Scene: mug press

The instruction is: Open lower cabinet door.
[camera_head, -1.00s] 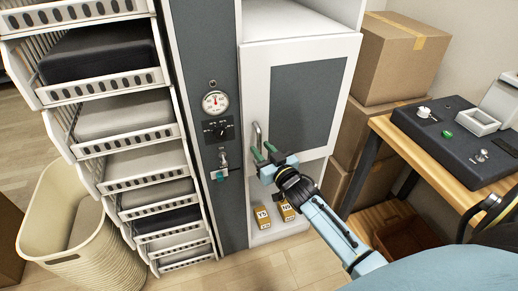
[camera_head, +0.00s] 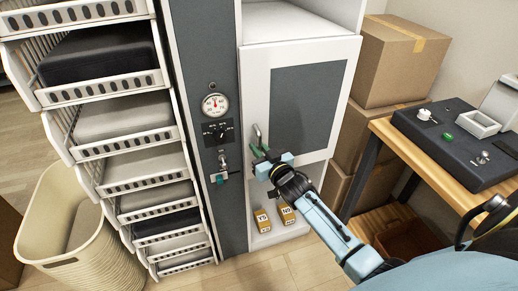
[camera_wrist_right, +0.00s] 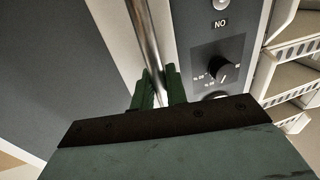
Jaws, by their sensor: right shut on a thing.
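The white cabinet door (camera_head: 305,100) with a dark grey panel is shut or nearly so. Its vertical metal handle (camera_head: 258,132) is at the door's left edge. My right gripper (camera_head: 261,151) has its green fingers at the lower part of this handle. In the right wrist view the handle bar (camera_wrist_right: 146,40) runs down between the two green fingers (camera_wrist_right: 161,88), which are shut on it. My left gripper is not in view.
A grey panel with a gauge (camera_head: 215,105) and a knob stands left of the door. Open shelf space with yellow boxes (camera_head: 262,219) lies below. Cardboard boxes (camera_head: 398,55) and a wooden table (camera_head: 415,150) stand to the right, baskets (camera_head: 110,90) to the left.

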